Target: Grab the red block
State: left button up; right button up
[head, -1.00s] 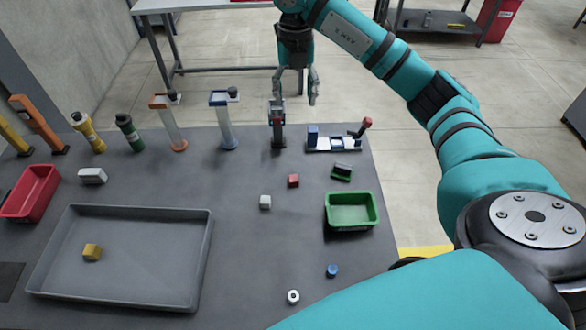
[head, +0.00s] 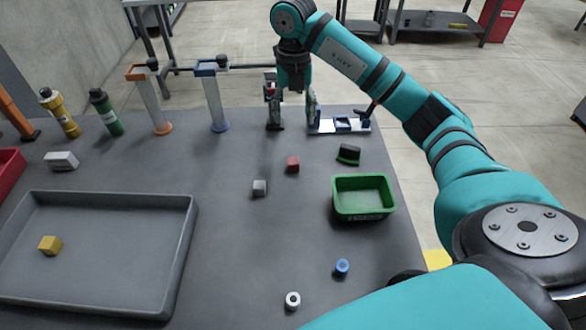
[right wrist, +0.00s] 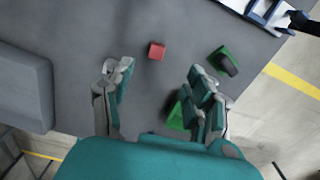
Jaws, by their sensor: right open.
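The red block (head: 293,164) sits on the dark grey table, right of a small grey block. It also shows in the right wrist view (right wrist: 157,51), upper middle, just beyond the fingertips and between their lines. My right gripper (head: 292,108) is above the far edge of the table, behind the red block and apart from it. Its fingers are spread and empty; in the right wrist view the open fingers (right wrist: 162,76) stand left and right of a bare patch of table. My left gripper is not in view.
Near the red block are the grey block (head: 260,188), a green-black piece (head: 349,154) and a green bin (head: 363,214). A blue-white fixture (head: 341,125) and upright posts (head: 217,100) line the far edge. A grey tray (head: 180,240) lies left; table just before the red block is clear.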

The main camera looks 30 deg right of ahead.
jog(key=p, duration=0.1)
send_over(293, 159)
jog(key=f, duration=0.9)
jog(key=shift+w+d+f, duration=0.35)
jog(key=f, duration=0.1)
jog(key=f+p, duration=0.1)
jog(key=f, duration=0.2)
jog(key=shift+s+a+f, duration=0.1)
jog(key=shift+s+a, duration=0.25)
jog(key=shift+f, duration=0.5)
jog(key=c, duration=1.1)
jog(key=shift+o, duration=0.2)
